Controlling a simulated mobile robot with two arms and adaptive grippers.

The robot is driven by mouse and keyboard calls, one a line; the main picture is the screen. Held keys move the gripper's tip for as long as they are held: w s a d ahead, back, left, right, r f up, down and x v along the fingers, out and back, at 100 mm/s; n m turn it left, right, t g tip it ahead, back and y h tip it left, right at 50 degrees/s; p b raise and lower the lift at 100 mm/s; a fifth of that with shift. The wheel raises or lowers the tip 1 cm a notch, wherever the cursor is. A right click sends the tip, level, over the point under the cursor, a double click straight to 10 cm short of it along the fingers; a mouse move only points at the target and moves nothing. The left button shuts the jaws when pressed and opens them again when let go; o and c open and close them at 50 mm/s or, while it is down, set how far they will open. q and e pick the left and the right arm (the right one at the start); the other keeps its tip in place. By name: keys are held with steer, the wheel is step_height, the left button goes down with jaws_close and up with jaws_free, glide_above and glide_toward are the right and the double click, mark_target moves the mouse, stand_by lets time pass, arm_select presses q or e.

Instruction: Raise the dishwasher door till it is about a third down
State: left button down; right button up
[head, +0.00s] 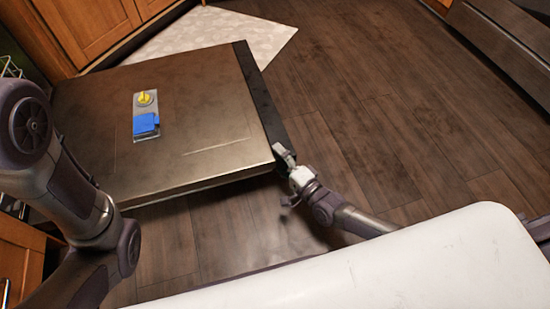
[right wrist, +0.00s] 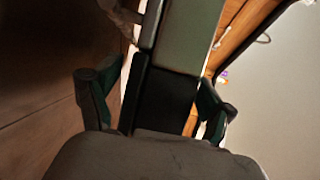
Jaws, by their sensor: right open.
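The dishwasher door (head: 205,115) is folded down and lies about level above the floor in the head view, its inner face up. A dispenser panel with a yellow cap and a blue flap sits on it. My right gripper (head: 286,178) is at the door's near right corner, by the dark end strip. In the right wrist view, the open fingers (right wrist: 160,88) stand on either side of the door's dark edge (right wrist: 165,93). I cannot tell whether they touch it. My left arm comes in from the left, with its gripper out of view.
Wooden cabinets (head: 90,28) stand at the far left. A pale mat (head: 215,38) lies on the dark wood floor (head: 350,110) beyond the door. Part of a dish rack (head: 10,68) shows at the left. Floor right of the door is clear.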

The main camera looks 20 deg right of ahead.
steer(key=shift+w+a, duration=0.3)
steer(key=shift+w, duration=0.35)
